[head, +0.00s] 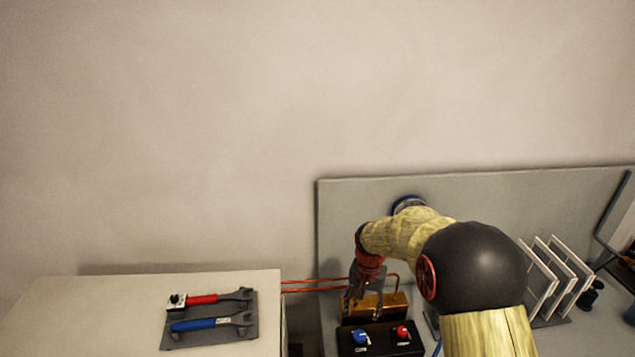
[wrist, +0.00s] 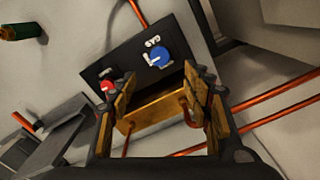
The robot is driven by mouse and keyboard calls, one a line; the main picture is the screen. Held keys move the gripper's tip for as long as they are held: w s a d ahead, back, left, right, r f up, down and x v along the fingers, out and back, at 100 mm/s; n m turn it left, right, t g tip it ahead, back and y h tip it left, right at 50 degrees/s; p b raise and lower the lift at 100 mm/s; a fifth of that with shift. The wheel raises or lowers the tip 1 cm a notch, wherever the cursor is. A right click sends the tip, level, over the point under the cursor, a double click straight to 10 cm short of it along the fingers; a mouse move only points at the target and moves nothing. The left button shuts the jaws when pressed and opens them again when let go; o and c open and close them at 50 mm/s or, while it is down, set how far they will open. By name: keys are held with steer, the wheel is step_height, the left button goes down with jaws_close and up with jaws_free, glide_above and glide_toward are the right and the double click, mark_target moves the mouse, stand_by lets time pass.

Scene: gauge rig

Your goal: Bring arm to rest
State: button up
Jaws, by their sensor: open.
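My arm reaches from the lower right of the head view, with a yellow sleeve and a black round joint. My gripper (head: 362,297) points down over the brass block (head: 385,303) at the rig. In the wrist view my gripper (wrist: 163,84) is open, its two padded fingers apart. The brass block (wrist: 155,110) shows between the fingers with nothing visibly gripped. I cannot tell whether the fingers touch it.
A black panel (head: 380,347) with a blue knob (head: 361,337) and a red knob (head: 402,332) stands in front of the block. Copper pipes (head: 315,285) run left. White upright plates (head: 556,270) stand at right.

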steer(key=s+r+n+t+b, duration=0.1)
steer(key=s+r+t+b, duration=0.1)
steer(key=s+r, duration=0.4)
steer(key=s+r+n+t+b, duration=0.1)
steer(key=s+r, duration=0.5)
steer(key=s, duration=0.8)
steer(key=s+r+n+t+b, duration=0.2)
steer(key=s+r, duration=0.4)
steer(key=s, duration=0.4)
steer(key=shift+s+r+n+t+b, duration=0.15)
steer(key=shift+s+n+t+b, duration=0.2)
steer(key=shift+n+b, duration=0.4)
